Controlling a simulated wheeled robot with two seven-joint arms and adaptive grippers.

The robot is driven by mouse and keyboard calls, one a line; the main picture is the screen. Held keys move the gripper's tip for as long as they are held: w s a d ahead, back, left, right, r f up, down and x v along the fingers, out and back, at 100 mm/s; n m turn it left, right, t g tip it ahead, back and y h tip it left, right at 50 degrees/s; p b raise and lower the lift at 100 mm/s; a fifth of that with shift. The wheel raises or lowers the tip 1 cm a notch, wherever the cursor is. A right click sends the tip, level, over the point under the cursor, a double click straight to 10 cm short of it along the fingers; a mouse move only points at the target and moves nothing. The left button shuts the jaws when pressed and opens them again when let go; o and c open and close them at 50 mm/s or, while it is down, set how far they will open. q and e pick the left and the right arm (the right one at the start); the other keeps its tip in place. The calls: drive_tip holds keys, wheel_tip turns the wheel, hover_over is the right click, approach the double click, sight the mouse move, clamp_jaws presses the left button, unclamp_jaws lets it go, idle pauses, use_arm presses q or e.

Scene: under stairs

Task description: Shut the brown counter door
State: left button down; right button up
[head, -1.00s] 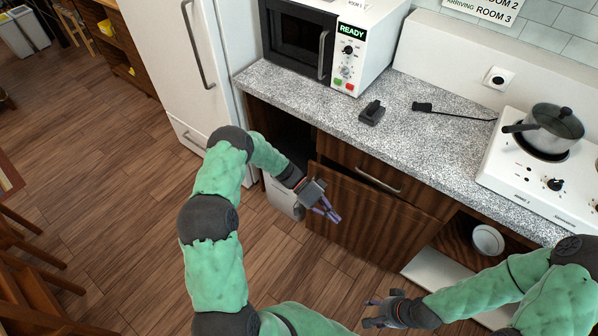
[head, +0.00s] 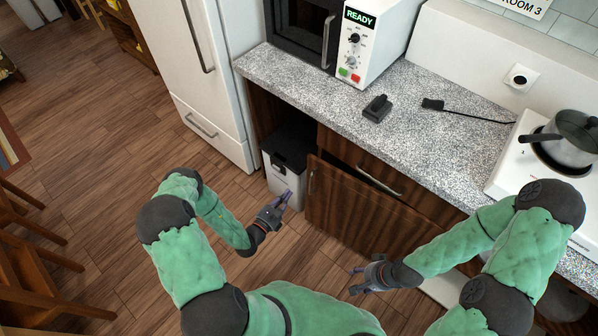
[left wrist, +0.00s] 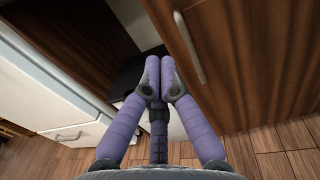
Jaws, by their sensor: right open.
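The brown counter door (head: 355,220) stands ajar in the head view, its left edge swung out from the cabinet front. Its upright handle is near that left edge. The door (left wrist: 232,60) fills the right side of the left wrist view, with its metal handle (left wrist: 189,48). My left gripper (head: 286,199) is just left of the door's free edge, in front of the bin and apart from the door. Its fingers (left wrist: 160,75) are together and empty. My right gripper (head: 356,281) is open and empty, low in front of the door.
A grey bin (head: 285,170) with a black lid stands in the open bay left of the door. A drawer (head: 375,175) is above the door. The speckled counter (head: 300,92) holds a microwave (head: 345,40) and a hob. A white fridge (head: 190,80) stands left; the floor in front is clear.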

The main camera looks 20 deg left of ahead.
sight(311, 165)
use_arm(q)
drive_tip(key=b+x, duration=0.3)
drive_tip(key=x, duration=1.1)
drive_tip(key=shift+b, duration=0.4)
use_arm(e)
wheel_tip(311, 165, down, 4)
drive_tip(key=shift+r, duration=0.1)
